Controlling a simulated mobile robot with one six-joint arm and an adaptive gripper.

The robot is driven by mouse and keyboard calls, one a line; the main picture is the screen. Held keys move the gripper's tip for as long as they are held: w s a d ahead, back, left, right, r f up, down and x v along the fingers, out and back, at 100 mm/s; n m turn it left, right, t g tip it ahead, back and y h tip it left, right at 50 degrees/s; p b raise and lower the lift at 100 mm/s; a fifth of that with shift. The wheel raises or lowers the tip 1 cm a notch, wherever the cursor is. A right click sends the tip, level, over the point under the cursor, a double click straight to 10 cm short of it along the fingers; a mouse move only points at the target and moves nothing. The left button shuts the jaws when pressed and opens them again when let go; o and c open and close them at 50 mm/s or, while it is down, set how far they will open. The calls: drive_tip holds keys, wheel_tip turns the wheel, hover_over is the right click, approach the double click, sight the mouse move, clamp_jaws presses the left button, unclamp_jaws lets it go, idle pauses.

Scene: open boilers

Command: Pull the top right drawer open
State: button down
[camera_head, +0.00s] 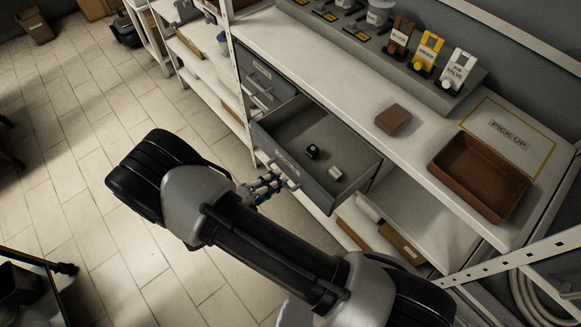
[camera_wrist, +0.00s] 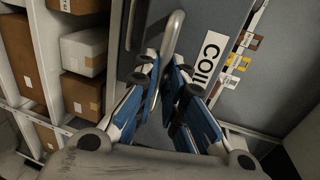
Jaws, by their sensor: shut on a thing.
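The drawer (camera_head: 350,150) in the right part of the grey drawer unit stands pulled out, with a small black item (camera_head: 312,151) and a small pale item (camera_head: 336,173) inside. My gripper (camera_head: 272,184) is at its front, shut on the drawer handle (camera_wrist: 174,35). In the wrist view my gripper's blue-padded fingers (camera_wrist: 168,68) close around the metal bar of the handle. The drawer front (camera_wrist: 215,65) carries a white label, partly readable as "COIL". My fingers hide the lower end of the handle.
A closed drawer (camera_head: 262,83) is to the left of the open one. The countertop above holds a brown block (camera_head: 393,119), a brown tray (camera_head: 441,163) and a row of valves. Shelves with boxes (camera_wrist: 85,50) are beside the unit. The tiled floor at left is mostly clear.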

drive_tip(key=shift+f+v, duration=0.15)
drive_tip(key=shift+v, duration=0.55)
drive_tip(key=shift+f+v, duration=0.15)
drive_tip(key=shift+v, duration=0.55)
drive_tip(key=c, duration=1.7)
unclamp_jaws()
drive_tip(key=shift+a, duration=0.1)
drive_tip(key=v, duration=1.2)
